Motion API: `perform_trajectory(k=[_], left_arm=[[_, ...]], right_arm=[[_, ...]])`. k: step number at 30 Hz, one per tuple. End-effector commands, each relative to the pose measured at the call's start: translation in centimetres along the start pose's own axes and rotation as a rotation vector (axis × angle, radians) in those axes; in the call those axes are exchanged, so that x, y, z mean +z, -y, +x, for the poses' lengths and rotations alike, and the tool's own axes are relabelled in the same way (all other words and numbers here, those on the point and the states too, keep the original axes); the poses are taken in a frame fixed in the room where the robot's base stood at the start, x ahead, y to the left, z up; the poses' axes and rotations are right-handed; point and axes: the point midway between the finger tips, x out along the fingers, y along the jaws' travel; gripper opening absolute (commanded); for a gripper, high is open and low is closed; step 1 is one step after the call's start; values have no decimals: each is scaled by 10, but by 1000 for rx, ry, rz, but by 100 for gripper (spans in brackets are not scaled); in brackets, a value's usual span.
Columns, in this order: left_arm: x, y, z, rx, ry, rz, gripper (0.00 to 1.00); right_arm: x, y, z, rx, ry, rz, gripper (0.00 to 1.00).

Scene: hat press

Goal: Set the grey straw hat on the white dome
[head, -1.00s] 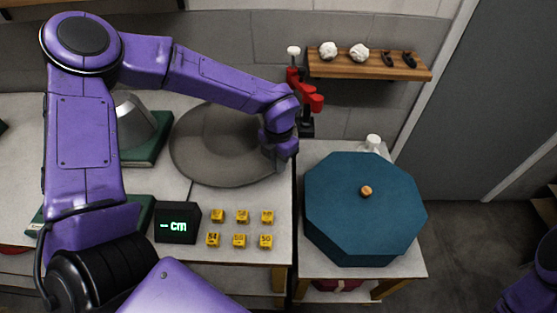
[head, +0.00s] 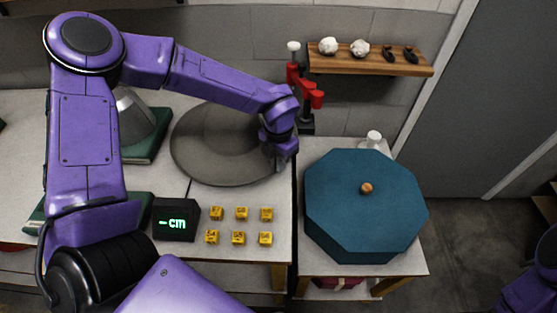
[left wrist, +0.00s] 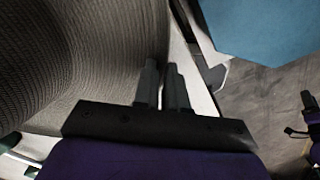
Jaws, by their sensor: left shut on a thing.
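The grey straw hat (head: 205,135) lies on the white table right of my left forearm, its wide brim reaching the table's right edge. My left gripper (head: 279,168) is shut on the hat's brim at its right side. In the left wrist view, the woven hat (left wrist: 85,55) fills the left and the closed fingers (left wrist: 162,85) meet its edge. No clearly white dome shows; a pale grey rounded cone (head: 134,118) on a green base stands behind my left arm, partly hidden. At the bottom right only a purple piece of my right arm shows; its gripper state is unclear.
A black display reading "-cm" (head: 176,220) and several yellow numbered cubes (head: 239,238) stand in front of the hat. A blue octagonal box (head: 340,195) fills the right table. A red and black stand (head: 303,95) is behind. A wooden shelf (head: 370,62) hangs on the wall.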

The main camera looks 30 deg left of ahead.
Motion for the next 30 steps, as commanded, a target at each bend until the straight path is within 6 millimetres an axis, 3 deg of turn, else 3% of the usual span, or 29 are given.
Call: perform_trajectory(k=[5, 6, 9, 20, 30], left_arm=[[0, 0, 1, 0, 0, 0, 0], [0, 0, 1, 0, 0, 0, 15], [0, 0, 1, 0, 0, 0, 41], [1, 0, -8, 0, 3, -1, 41], [1, 0, -83, 0, 4, -2, 41]], right_arm=[[0, 0, 0, 0, 0, 0, 43], [0, 0, 0, 0, 0, 0, 43], [0, 0, 0, 0, 0, 0, 43], [1, 0, 2, 0, 0, 0, 43], [4, 1, 10, 0, 0, 0, 43]])
